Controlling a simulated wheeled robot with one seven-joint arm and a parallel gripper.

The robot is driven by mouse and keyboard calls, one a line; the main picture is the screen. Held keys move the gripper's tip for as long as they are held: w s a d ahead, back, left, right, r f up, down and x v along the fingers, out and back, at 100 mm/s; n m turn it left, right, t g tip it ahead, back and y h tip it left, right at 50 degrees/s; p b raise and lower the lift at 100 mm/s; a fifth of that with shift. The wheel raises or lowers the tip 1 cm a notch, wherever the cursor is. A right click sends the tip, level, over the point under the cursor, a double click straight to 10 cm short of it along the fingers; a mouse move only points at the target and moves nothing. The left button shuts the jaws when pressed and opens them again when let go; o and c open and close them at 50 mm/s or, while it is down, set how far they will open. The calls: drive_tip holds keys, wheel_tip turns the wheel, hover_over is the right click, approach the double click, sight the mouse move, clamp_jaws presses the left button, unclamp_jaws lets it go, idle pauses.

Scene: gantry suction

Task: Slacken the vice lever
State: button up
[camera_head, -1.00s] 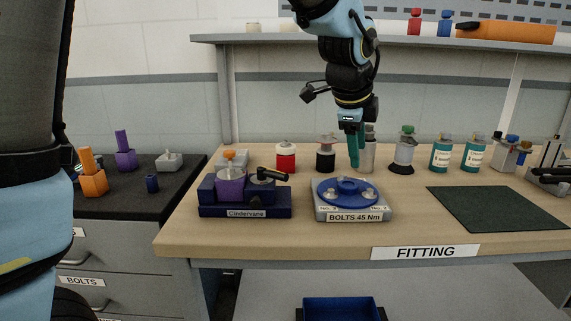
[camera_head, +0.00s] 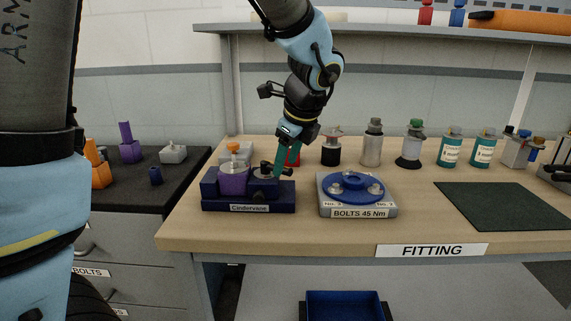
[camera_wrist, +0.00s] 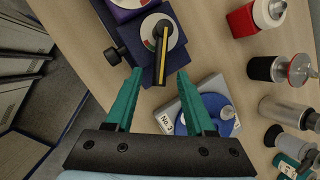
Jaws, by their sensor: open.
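In the head view my gripper partly hides the lever. My gripper (camera_head: 284,166), with green fingers, is tilted down over the vice's right side. In the wrist view my gripper (camera_wrist: 160,74) is open and empty, and the lever's free end points between its fingertips.
A grey block with a blue disc (camera_head: 352,190), labelled BOLTS 45 Nm, stands just right of the vice. A red container (camera_wrist: 242,20) and several bottles line the back of the bench. A dark green mat (camera_head: 495,208) lies at right. A shelf runs above.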

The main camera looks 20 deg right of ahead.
drive_tip(key=shift+x, duration=0.75)
drive_tip(key=shift+c, duration=0.3)
clamp_jaws()
idle(0.6)
